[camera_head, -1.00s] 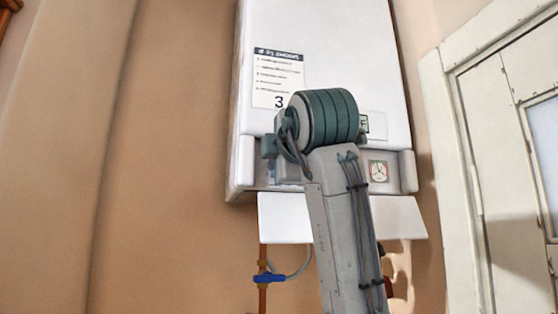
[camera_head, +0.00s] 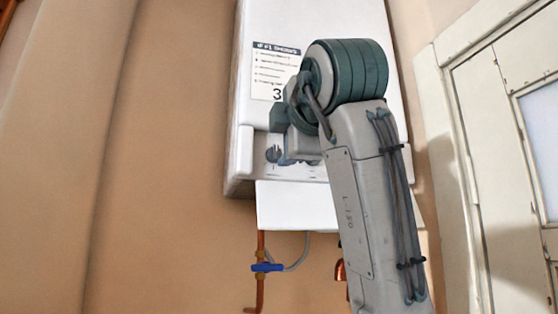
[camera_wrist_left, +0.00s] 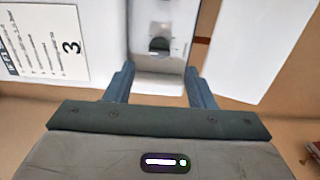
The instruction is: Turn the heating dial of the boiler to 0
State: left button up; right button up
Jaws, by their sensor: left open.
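The white boiler (camera_head: 247,100) hangs on the wall, with a control strip along its lower front. A dark round dial (camera_head: 273,155) shows on the left of that strip. In the left wrist view, the dial (camera_wrist_left: 159,45) appears ahead, between the lines of the two fingers. My left gripper (camera_wrist_left: 161,76) is open with nothing between its fingers, apart from the dial as far as I can tell. In the head view, the left gripper (camera_head: 290,158) is partly hidden by my own wrist, beside the dial. The dial's setting is too small to read. My right gripper is not in view.
A white flap (camera_head: 285,206) hangs open below the control strip. A label with a "3" (camera_head: 268,85) is on the boiler front. A copper pipe with a blue valve (camera_head: 267,268) runs below. A white door (camera_head: 490,150) stands at right.

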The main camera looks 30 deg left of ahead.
pick_arm(q)
jog(key=b+v, duration=0.1)
jog(key=v, duration=0.3)
jog(key=shift+s+d, duration=0.1)
jog(key=shift+s, duration=0.1)
dwell(0.3)
